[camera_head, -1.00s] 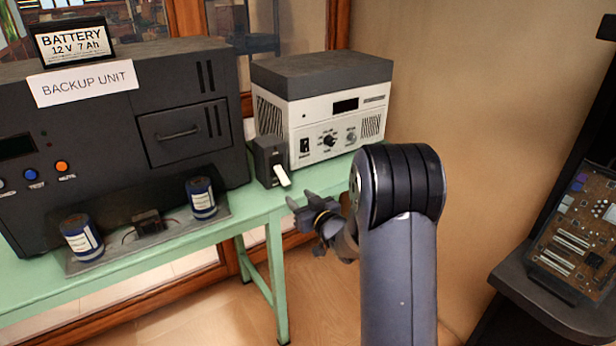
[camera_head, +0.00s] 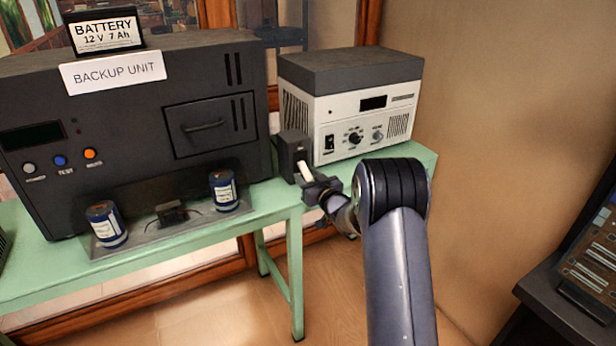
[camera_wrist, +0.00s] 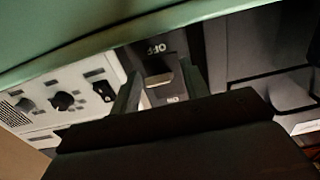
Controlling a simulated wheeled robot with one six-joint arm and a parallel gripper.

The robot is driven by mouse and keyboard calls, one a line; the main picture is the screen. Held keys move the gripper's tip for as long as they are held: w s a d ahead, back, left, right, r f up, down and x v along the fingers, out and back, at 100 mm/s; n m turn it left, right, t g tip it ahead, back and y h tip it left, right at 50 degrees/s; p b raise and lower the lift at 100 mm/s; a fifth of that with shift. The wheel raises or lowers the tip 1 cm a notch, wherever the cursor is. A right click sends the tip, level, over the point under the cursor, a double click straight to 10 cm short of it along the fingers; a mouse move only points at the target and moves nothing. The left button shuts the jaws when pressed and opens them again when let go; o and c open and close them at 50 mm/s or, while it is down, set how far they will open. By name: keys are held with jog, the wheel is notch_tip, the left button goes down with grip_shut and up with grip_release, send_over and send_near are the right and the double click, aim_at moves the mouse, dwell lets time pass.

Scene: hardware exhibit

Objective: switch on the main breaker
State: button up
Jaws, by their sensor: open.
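The main breaker is a small dark box (camera_head: 291,148) on the green table, with a white lever (camera_head: 305,171) slanting down from its front. My gripper (camera_head: 318,186) is at the lever, just in front of the box. In the wrist view the picture is upside down, and the breaker's face shows the words OFF and ON, with the lever (camera_wrist: 160,76) between them. My gripper's two open fingers (camera_wrist: 160,84) stand on either side of the lever. I cannot tell whether they touch it. The dark gripper body hides the lower part of that view.
A white and grey power supply (camera_head: 350,108) with knobs stands right behind the breaker. The large black backup unit (camera_head: 110,120) is at left, with two blue cylinders in front. The green table's (camera_head: 262,203) front edge is close below my gripper. Floor before it is clear.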

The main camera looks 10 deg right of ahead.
jog(key=shift+w+a, duration=0.1)
jog(key=shift+w, duration=0.1)
jog(key=shift+c, duration=0.5)
grip_shut()
